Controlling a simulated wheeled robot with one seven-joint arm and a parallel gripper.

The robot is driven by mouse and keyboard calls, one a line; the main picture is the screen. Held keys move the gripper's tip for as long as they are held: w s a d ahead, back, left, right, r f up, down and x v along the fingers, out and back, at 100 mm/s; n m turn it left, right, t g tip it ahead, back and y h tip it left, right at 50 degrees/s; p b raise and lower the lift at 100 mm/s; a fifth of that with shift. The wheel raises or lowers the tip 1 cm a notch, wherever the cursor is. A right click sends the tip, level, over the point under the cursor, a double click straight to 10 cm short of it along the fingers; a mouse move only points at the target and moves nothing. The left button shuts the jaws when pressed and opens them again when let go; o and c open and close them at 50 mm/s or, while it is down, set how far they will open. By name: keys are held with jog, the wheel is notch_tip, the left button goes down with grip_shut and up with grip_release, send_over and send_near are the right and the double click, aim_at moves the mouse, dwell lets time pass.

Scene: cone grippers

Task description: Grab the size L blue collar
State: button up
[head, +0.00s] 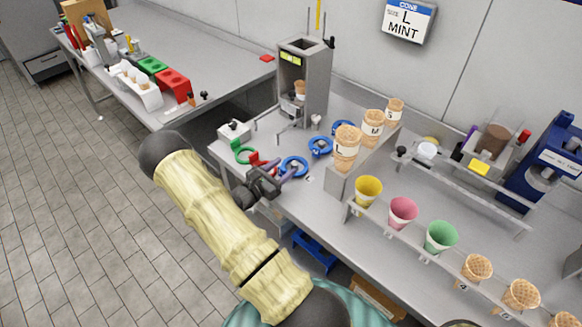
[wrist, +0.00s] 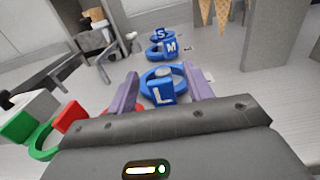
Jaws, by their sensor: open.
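The size L blue collar (wrist: 162,92) lies on the metal counter, its white L facing the wrist camera. It is a ring with a blue block at its front. In the head view the L collar (head: 294,166) is the nearest of the blue rings. My gripper (wrist: 163,88) is open, with its purple fingers on either side of the L collar in the wrist view. I cannot tell whether they touch it. In the head view my gripper (head: 279,178) is at the collar's near side. The M collar (wrist: 163,50) and S collar (wrist: 162,34) lie behind it.
A green collar (head: 242,152) and a red collar (head: 262,163) lie left of my gripper. A grey dispenser (head: 303,83) stands behind. A raised rack with cones (head: 347,146) stands to the right. The counter's front edge is close.

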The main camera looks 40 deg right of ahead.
jog(key=shift+c, duration=0.4)
jog(key=c, duration=1)
notch_tip(320, 180, up, 10)
jog(key=shift+b, duration=0.4)
